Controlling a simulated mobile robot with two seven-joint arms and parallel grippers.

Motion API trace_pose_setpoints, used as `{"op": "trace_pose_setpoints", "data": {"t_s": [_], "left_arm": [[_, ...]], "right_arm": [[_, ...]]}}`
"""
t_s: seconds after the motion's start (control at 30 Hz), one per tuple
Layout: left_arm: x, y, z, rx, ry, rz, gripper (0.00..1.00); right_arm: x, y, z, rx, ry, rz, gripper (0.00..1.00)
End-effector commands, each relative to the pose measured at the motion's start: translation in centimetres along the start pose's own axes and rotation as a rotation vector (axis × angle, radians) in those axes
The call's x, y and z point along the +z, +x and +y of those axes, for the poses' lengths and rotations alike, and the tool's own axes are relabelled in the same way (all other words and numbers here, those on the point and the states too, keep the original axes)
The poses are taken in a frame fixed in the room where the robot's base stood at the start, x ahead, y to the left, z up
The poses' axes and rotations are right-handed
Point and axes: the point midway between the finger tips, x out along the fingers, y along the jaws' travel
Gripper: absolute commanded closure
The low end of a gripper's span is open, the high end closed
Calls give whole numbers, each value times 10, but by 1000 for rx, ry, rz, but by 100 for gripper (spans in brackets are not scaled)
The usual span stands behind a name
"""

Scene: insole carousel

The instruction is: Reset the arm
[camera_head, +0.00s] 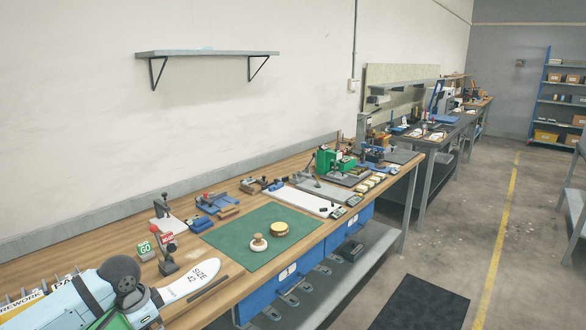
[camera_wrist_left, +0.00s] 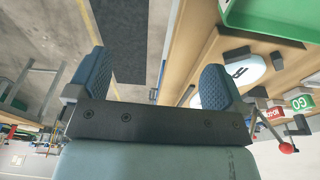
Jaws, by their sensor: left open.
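My left arm (camera_head: 115,295) is at the lower left of the head view, over the near end of the wooden bench (camera_head: 60,262). Its gripper jaws cannot be made out there. In the left wrist view my left gripper (camera_wrist_left: 155,80) is open, with two blue textured finger pads wide apart and nothing between them. A white insole-shaped plate marked SIZE 42 (camera_head: 195,275) lies beside the arm. My right gripper is in neither view.
A green mat (camera_head: 245,240) carries a round wooden-knobbed piece (camera_head: 259,243) and a yellowish disc (camera_head: 279,229). A green bin (camera_wrist_left: 280,18) shows in the wrist view.

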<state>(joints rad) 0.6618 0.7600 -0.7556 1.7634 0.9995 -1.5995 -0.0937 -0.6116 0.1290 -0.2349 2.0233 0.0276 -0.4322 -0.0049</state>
Motion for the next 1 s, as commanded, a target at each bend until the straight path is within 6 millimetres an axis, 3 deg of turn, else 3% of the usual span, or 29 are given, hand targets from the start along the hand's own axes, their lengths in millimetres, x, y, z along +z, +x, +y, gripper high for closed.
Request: {"op": "trace_pose_setpoints", "data": {"t_s": [0.03,0.17,0.3,0.5,0.7,1.0], "left_arm": [[-2,18,15,11,1,32,3],[-10,59,51,22,-12,144,3],[-13,104,100,34,-55,296,3],[0,148,164,22,-166,508,3],[36,172,213,-40,-305,672,3],[98,180,252,-170,-437,783,3]], "right_arm": [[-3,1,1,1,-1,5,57],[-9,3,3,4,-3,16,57],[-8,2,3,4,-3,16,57],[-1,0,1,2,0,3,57],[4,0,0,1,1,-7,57],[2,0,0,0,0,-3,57]]}}
